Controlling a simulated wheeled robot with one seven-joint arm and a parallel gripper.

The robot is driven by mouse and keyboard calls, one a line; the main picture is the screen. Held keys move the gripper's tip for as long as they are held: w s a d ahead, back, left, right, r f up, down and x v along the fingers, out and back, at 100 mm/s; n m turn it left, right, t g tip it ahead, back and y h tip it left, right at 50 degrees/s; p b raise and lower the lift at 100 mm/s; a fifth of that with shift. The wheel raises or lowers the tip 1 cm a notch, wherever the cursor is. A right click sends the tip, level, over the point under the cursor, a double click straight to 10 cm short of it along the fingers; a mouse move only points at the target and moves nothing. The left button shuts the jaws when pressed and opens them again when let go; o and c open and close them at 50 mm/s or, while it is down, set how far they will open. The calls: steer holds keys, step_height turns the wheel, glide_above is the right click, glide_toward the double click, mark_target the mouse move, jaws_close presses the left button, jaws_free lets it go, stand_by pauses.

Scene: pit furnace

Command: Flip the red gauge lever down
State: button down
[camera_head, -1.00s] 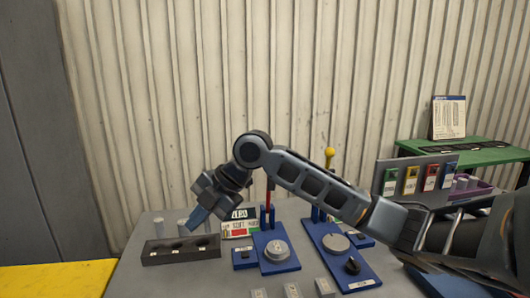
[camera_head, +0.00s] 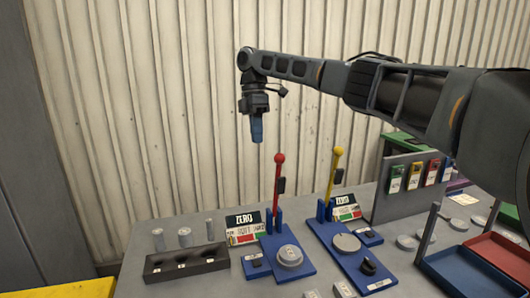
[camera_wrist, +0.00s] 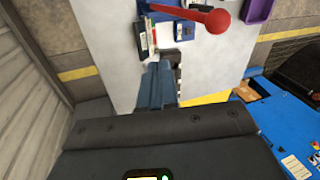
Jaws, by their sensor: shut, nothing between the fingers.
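The red gauge lever (camera_head: 278,185) stands upright with a red ball on top, on a blue base plate (camera_head: 291,266) with a round grey disc. In the wrist view the red lever (camera_wrist: 205,20) shows at the top, its ball toward the right. My gripper (camera_head: 257,138) points down, shut and empty, above and a little left of the red ball, apart from it. In the wrist view the blue fingers (camera_wrist: 155,85) are together.
A yellow-knobbed lever (camera_head: 335,175) stands upright on a similar blue plate to the right. A black block with holes (camera_head: 187,262) and small grey cylinders (camera_head: 185,237) are at left. A panel with coloured tags (camera_head: 412,178) and red and blue trays (camera_head: 497,258) are at right.

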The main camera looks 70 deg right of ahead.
step_height(320, 180, up, 6)
steer(key=s+d+m, duration=0.1)
steer(key=d, duration=0.2)
steer(key=shift+s, duration=0.4)
steer(key=shift+f, duration=0.15)
glide_above(276, 174)
steer(key=w+d, duration=0.1)
steer(key=d, duration=0.1)
step_height(276, 174, down, 10)
steer(key=shift+w, duration=0.15)
steer(key=shift+f+b, duration=0.15)
steer(key=shift+b, duration=0.15)
